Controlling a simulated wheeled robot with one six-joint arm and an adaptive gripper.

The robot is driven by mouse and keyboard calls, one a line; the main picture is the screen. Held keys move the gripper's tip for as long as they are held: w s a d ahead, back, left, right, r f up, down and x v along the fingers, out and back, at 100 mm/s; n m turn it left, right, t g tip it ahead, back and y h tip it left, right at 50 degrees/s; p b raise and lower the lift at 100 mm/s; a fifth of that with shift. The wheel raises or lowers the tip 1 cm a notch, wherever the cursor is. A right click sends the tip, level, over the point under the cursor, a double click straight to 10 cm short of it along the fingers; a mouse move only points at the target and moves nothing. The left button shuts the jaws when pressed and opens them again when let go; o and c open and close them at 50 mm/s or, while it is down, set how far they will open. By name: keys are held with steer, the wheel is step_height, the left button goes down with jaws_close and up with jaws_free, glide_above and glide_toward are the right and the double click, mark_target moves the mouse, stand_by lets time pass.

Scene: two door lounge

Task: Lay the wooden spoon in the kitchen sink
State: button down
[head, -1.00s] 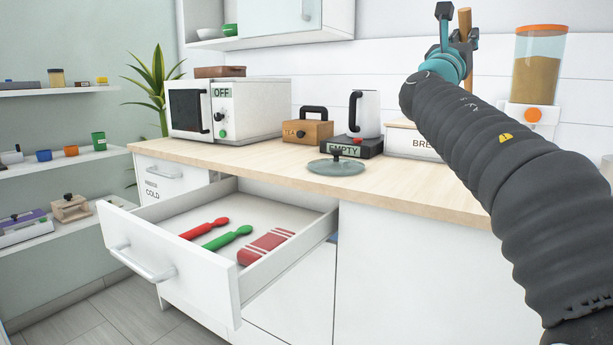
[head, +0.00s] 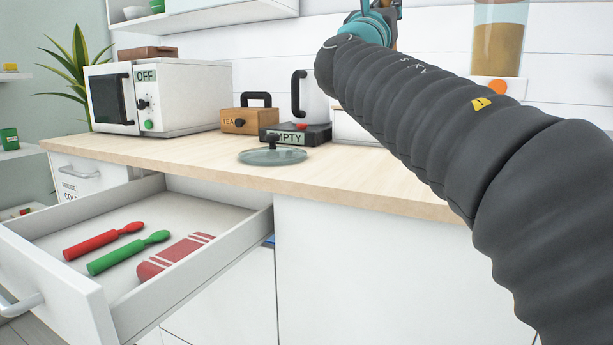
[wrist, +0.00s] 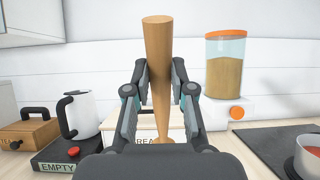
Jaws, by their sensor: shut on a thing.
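My gripper (wrist: 160,108) is shut on a brown wooden spoon (wrist: 158,60), which stands upright between the fingers in the wrist view. The spoon's thick end is at the top and it narrows downward. In the head view my gripper (head: 378,8) is at the top edge, mostly cut off, above the counter (head: 340,180). The kitchen sink is not in view.
An open drawer (head: 105,295) holds red and green utensils and a red striped cloth-like item. A glass lid (head: 272,156), kettle (head: 312,95), tea box (head: 247,118) and microwave (head: 160,90) stand on the counter.

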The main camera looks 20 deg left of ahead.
steer(key=a+f+b, duration=0.2)
steer(key=a+f, duration=1)
steer(key=shift+s+y+b, duration=0.2)
steer(key=shift+y+b, duration=0.15)
steer(key=shift+y, duration=0.05)
steer(key=shift+a+f, duration=0.1)
steer(key=shift+f, duration=0.1)
steer(key=c, duration=1)
jaws_free()
